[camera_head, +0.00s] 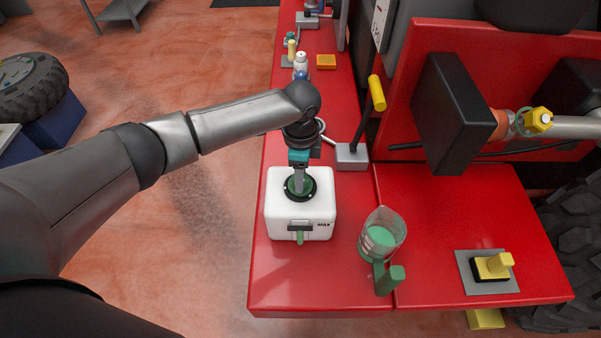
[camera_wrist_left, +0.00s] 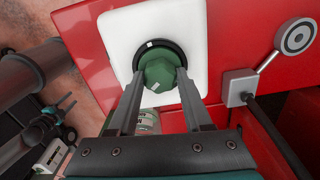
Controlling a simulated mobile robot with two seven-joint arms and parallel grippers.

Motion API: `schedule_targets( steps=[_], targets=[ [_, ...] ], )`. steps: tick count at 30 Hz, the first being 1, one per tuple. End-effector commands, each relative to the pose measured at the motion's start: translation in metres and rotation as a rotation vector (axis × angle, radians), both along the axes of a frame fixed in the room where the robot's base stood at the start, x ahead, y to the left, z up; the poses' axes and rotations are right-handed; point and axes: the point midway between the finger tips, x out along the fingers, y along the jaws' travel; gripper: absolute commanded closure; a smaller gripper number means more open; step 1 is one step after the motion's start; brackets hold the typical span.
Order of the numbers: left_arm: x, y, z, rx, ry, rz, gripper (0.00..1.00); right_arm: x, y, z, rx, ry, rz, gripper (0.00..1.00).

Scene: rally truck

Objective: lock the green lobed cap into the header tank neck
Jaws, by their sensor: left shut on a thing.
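The white header tank (camera_head: 285,222) stands on the red bench, with a black ring neck (camera_head: 313,186) on its top. The green lobed cap (camera_wrist_left: 159,72) sits within the dark neck ring (camera_wrist_left: 179,48) in the left wrist view. My left gripper (camera_wrist_left: 160,84) points down and is shut on the cap, a finger on each side. In the head view the left gripper (camera_head: 299,184) is over the neck and hides much of the cap. I cannot tell how deep or at what turn the cap sits.
A clear jug (camera_head: 391,228) with green liquid and a green handle stands right of the tank. A yellow-handled lever (camera_head: 376,93) rises from a grey base behind it. A yellow switch (camera_head: 492,265) is at the right. Small bottles (camera_head: 301,62) stand farther back.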

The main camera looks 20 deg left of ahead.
Motion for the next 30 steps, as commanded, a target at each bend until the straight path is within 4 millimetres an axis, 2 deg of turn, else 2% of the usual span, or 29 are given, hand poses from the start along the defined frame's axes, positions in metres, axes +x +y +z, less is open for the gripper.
schedule_targets(
  steps=[11,27,28,30],
  targets=[
    [-0.0008,0.0003,-0.0005,0.001,0.002,-0.025,1.00,0.0003,0.0002,0.0000,0.000,0.000,-0.001,0.50],
    [-0.0007,0.0001,-0.0001,0.000,0.001,-0.611,1.00,0.0003,0.0003,0.0000,0.000,-0.001,-0.001,0.50],
    [-0.0008,0.0000,-0.0002,0.000,0.001,-0.605,0.47,0.0003,0.0003,0.0000,0.000,-0.001,-0.001,0.50],
    [-0.0007,0.0000,-0.0002,0.000,0.001,-0.602,0.39,0.0003,0.0003,0.0000,0.000,0.000,-0.001,0.50]
  ],
)
